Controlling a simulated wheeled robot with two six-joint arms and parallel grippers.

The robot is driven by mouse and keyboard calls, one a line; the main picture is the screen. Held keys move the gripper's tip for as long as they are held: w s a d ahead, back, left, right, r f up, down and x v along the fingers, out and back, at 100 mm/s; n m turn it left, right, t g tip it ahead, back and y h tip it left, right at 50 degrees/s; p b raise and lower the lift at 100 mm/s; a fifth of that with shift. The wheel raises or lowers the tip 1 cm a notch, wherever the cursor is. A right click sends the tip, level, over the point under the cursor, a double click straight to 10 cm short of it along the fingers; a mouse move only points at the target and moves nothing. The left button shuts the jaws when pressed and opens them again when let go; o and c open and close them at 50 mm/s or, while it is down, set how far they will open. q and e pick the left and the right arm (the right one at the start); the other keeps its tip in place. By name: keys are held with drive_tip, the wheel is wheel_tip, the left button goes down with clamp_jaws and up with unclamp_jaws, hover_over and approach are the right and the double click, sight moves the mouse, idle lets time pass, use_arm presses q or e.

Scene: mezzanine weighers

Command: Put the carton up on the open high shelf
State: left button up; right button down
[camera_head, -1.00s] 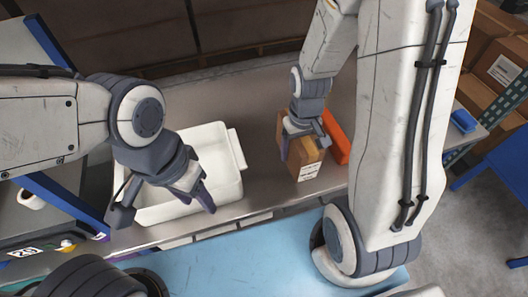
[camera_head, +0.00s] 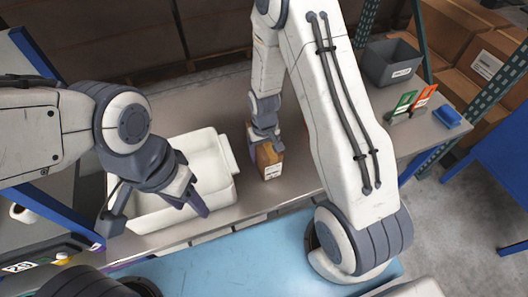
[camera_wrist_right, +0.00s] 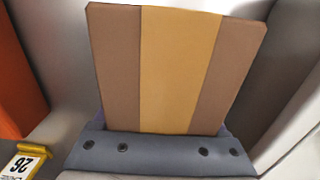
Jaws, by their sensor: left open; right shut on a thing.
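The carton (camera_head: 268,161) is a brown box with a white label, at the middle of the steel bench (camera_head: 250,205) in the head view. My right gripper (camera_head: 266,136) points down and is shut on its upper part. In the right wrist view, the carton (camera_wrist_right: 180,70) fills the middle, with a yellow-tan band between brown sides. I cannot tell whether its underside touches the bench. My left gripper (camera_head: 155,213) is open and empty, over the front of the white bin. I cannot make out the open high shelf in these views.
A white bin (camera_head: 229,158) stands left of the carton. Green and orange cards (camera_head: 404,103), a blue item (camera_head: 447,116) and a grey tub (camera_head: 392,62) are at the right. A teal rack post (camera_head: 492,92) stands before stacked boxes. An orange object (camera_wrist_right: 18,90) shows beside the carton.

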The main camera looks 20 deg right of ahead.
drive_tip(key=shift+f, duration=0.15)
unclamp_jaws()
